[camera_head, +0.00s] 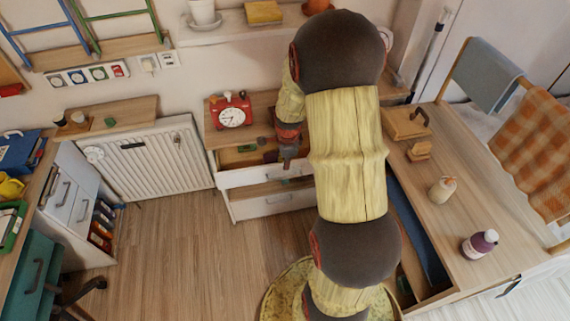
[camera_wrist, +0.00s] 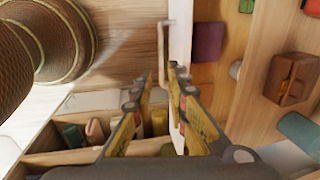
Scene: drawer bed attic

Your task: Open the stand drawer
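The wooden stand (camera_head: 212,139) with pale drawer fronts stands at the back wall. Its upper drawer (camera_head: 236,178) is pulled out, and small objects show inside. The lower drawer (camera_head: 250,210) also appears pulled out a little. In the wrist view, the upper drawer's white front (camera_wrist: 180,28) runs upright in the picture, with a bar handle (camera_wrist: 161,50) on its left. My gripper (camera_head: 288,163) is at the upper drawer's front; in the wrist view its fingers (camera_wrist: 163,78) are apart around the handle and front edge area. Contact cannot be told.
Wooden floor (camera_head: 165,240) in front of the stand is clear on the left.

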